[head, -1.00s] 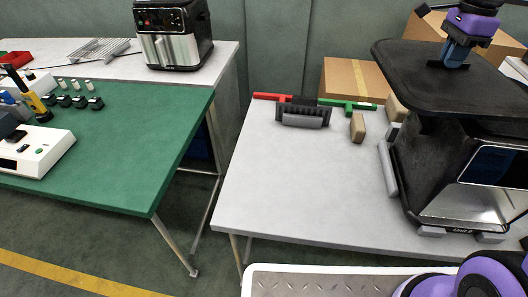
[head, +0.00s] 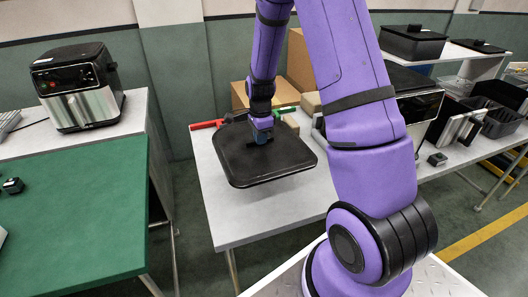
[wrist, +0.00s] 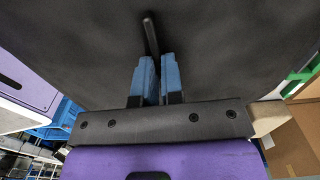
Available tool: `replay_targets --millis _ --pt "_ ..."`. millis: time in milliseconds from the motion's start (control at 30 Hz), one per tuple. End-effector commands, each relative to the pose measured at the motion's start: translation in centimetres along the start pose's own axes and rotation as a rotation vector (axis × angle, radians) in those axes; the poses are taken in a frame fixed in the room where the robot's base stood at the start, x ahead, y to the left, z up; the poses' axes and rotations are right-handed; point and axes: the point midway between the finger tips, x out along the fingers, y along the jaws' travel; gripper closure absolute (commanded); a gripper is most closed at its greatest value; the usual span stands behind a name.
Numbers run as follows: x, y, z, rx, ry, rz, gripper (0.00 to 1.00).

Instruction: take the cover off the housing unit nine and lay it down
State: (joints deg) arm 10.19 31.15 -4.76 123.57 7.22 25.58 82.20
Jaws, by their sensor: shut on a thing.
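The cover (head: 285,152) is a flat black lid with rounded corners. My gripper (head: 261,133) is shut on the cover's handle from above and holds it over the grey table, slightly tilted. In the wrist view the blue fingers of my gripper (wrist: 157,75) close on a thin dark handle, and the cover (wrist: 75,45) fills most of the picture. The housing (head: 420,107), black with a silver front, stands to the right behind my arm. My arm hides part of it, and its label cannot be read.
The grey table (head: 224,228) has bare room around and below the cover. A red-handled tool (head: 206,124), a green-handled tool (head: 287,110) and cardboard boxes (head: 298,62) lie at the back. A green-topped table (head: 80,215) and an air fryer (head: 78,86) are at left.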

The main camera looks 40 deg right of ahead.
Motion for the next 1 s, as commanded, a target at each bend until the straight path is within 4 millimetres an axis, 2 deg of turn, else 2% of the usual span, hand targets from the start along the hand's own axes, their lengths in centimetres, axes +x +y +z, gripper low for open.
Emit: replay_targets --millis 33,100,200,533,1000 --pt "1.7 0.3 -0.4 0.015 0.002 0.006 1.0" --pt "3.3 0.5 -0.8 0.033 0.005 0.005 1.0" --pt "4.8 0.8 -1.2 0.048 0.009 0.001 1.0" --pt "7.0 1.0 -1.5 0.059 0.011 0.001 1.0" --pt "11.5 1.0 -1.5 0.058 0.011 0.0 1.0"
